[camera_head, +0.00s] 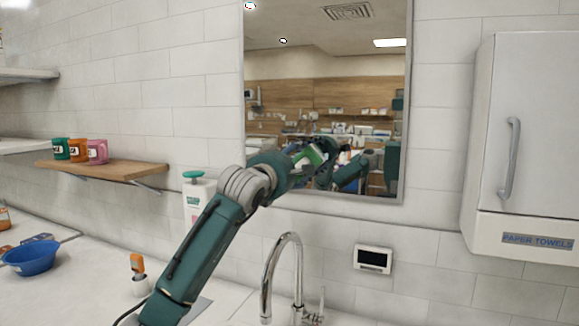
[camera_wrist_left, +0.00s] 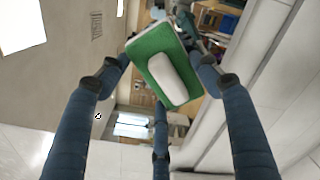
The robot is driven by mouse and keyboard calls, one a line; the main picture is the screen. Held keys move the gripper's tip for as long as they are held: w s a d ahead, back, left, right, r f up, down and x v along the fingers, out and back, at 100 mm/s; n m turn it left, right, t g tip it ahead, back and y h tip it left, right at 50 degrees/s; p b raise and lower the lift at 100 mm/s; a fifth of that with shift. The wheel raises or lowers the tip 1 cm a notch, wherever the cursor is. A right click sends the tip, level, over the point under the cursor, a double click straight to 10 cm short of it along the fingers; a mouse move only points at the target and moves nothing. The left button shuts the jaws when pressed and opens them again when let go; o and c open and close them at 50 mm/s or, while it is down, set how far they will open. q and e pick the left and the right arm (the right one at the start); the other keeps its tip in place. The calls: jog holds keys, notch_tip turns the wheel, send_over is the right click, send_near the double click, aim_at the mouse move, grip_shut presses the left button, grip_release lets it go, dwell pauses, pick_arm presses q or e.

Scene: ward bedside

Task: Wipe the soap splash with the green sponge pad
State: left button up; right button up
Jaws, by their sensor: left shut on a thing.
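My left gripper (camera_head: 308,160) reaches up in front of the mirror (camera_head: 325,65). It is shut on the green sponge pad (camera_wrist_left: 146,47). In the left wrist view the pad is a green rectangle with a white block on its face, tilted between the fingers. In the head view the pad is small and mostly hidden by the gripper. I cannot tell whether it touches the mirror. A small white, dark-edged spot (camera_head: 283,41) shows on the upper mirror; I cannot tell whether it is the soap splash. My right gripper is not in view.
A chrome faucet (camera_head: 285,265) stands below the mirror. A white soap bottle (camera_head: 196,200) stands behind my left arm. A paper towel dispenser (camera_head: 530,140) hangs at right. A wooden shelf (camera_head: 110,172) and blue bowl (camera_head: 30,259) are at left. The mirror reflects the room and my arm.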

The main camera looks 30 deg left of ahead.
aim_at(317, 164)
pick_arm(q)
jog(key=shift+w+d+b, duration=0.2)
jog(key=shift+d+b, duration=0.3)
jog(key=shift+d, duration=1.3)
jog(key=d+b, duration=0.1)
jog(key=b, duration=0.1)
jog(key=shift+d+f+b, duration=0.1)
jog(key=shift+d+b, duration=0.1)
jog(key=shift+b, duration=0.15)
jog(key=shift+w+d+b, duration=0.1)
jog(key=shift+d+b, duration=0.65)
jog(key=shift+d, duration=0.15)
jog(key=shift+b, duration=0.5)
jog(key=shift+a, duration=2.15)
jog(key=shift+s+a, duration=0.2)
jog(key=shift+a, duration=1.25)
jog(key=a, duration=0.3)
jog(key=shift+s+a+p, duration=0.1)
jog(key=shift+a+p, duration=0.2)
jog(key=shift+p, duration=0.05)
